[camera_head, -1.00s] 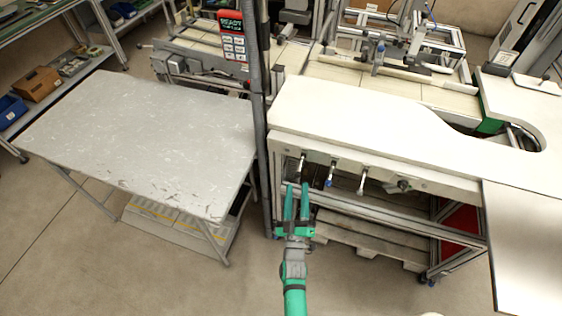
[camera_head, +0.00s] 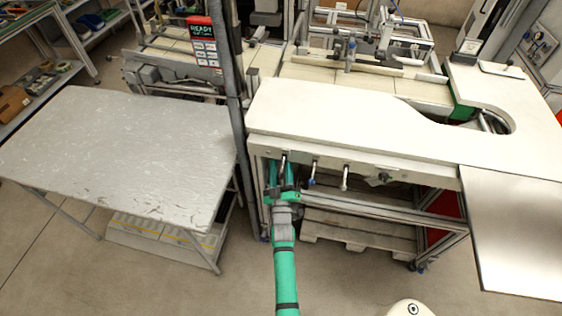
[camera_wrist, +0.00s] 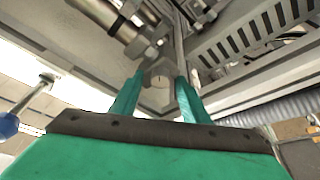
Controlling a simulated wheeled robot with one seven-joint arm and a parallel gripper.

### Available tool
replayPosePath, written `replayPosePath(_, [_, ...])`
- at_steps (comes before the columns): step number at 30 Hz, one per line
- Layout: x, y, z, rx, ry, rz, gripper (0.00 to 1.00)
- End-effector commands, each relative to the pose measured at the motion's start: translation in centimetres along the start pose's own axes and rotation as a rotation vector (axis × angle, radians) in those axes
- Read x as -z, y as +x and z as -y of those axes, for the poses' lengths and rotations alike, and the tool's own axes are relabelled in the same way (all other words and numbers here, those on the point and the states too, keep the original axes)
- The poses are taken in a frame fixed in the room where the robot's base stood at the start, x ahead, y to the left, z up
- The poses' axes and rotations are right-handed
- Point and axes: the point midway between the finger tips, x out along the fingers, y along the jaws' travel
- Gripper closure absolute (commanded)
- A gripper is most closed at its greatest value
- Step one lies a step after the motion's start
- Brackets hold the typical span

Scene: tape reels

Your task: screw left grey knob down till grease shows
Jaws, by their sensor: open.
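A grey, faceted knob-like part (camera_wrist: 160,72) shows in the wrist view, straight ahead between my fingertips. I cannot tell whether the fingers touch it or how far past them it lies. No grease is discernible on it. My gripper (camera_wrist: 160,88) is open and empty, one green finger on each side of that part. In the head view my gripper (camera_head: 281,170) reaches under the left end of the white bench's front edge, by the leftmost silver handle (camera_head: 284,159). The grey part cannot be made out in the head view.
The white bench (camera_head: 330,125) overhangs the gripper. A blue-tipped handle (camera_head: 313,172), another handle (camera_head: 345,177) and a dark knob (camera_head: 384,178) hang to the right. A grey upright post (camera_head: 241,130) stands close left, beside a grey table (camera_head: 120,145). A metal cylinder (camera_wrist: 130,38) is near the fingers.

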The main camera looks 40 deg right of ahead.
Motion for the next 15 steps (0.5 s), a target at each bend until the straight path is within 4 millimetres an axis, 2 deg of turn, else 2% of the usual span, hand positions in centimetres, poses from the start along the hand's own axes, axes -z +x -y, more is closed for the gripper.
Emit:
replayPosePath(8, [0.03, 0.16, 0.03, 0.001, 0.000, 0.000, 0.58])
replayPosePath(9, [0.03, 0.15, 0.03, 0.001, 0.000, 0.000, 0.63])
replayPosePath(13, [0.04, 0.14, 0.03, 0.001, 0.000, -0.001, 0.94])
replayPosePath(14, [0.04, 0.14, 0.04, 0.001, 0.000, -0.001, 1.00])
replayPosePath(15, [0.04, 0.14, 0.04, 0.001, 0.000, -0.001, 1.00])
